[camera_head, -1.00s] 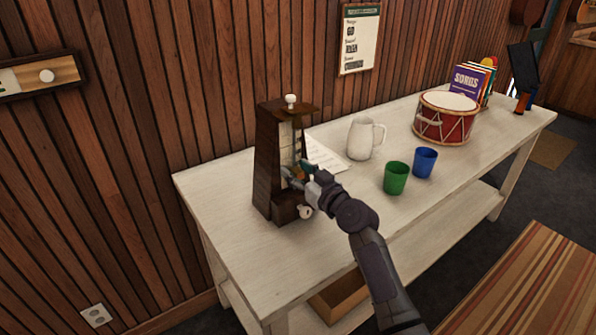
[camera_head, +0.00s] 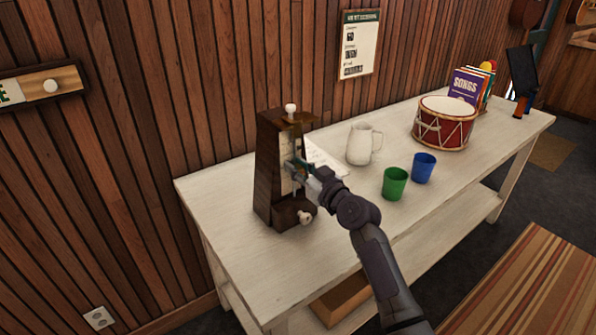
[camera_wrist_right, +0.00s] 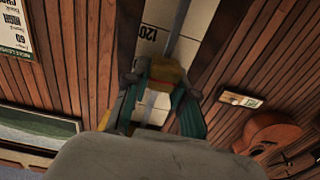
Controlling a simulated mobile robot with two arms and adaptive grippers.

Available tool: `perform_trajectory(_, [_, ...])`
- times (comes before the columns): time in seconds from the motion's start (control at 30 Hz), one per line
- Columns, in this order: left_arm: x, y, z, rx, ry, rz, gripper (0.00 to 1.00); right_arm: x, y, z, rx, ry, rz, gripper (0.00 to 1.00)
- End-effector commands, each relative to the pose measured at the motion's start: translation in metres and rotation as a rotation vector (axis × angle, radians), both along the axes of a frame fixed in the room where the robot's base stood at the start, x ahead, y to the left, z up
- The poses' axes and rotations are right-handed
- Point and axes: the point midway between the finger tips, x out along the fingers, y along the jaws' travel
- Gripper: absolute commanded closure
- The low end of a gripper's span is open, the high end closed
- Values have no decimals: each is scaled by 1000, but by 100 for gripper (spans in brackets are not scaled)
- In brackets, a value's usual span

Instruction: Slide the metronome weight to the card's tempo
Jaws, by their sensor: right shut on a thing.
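The dark wooden metronome (camera_head: 268,180) stands upright at the left end of the white table, with a white knob on top and another low on its front. My right gripper (camera_head: 298,172) is at its front, partly covering the pale scale. In the right wrist view the gripper (camera_wrist_right: 158,100) is shut on a brass-coloured weight (camera_wrist_right: 168,74) on the grey rod (camera_wrist_right: 178,30). The scale (camera_wrist_right: 150,35) behind it shows 120 near the weight. A wall card (camera_head: 360,45) hangs behind the table; in the right wrist view it (camera_wrist_right: 14,32) seems to show 60. My left gripper is not seen.
On the table (camera_head: 235,240) are a white sheet (camera_head: 322,158), a white jug (camera_head: 361,144), green (camera_head: 395,183) and blue (camera_head: 424,167) cups, a red drum (camera_head: 443,124) and songbooks (camera_head: 467,85). The table's front left is clear.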

Motion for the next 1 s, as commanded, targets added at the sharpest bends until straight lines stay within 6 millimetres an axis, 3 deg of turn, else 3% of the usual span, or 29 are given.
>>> perform_trajectory(0.03, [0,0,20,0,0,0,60,1,-1,30,2,-13,-3,100])
perform_trajectory(0.2, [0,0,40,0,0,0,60,1,-1,62,4,-11,-3,100])
perform_trajectory(0.63, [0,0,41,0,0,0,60,0,0,65,2,-3,-2,100])
perform_trajectory(0.67, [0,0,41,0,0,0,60,0,0,65,2,-3,-2,70])
perform_trajectory(0.77, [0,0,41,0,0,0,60,0,0,65,2,-5,-2,54])
perform_trajectory(0.8, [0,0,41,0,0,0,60,0,0,65,2,-5,-2,49])
perform_trajectory(1.0, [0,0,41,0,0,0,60,1,0,66,3,-5,-2,49])
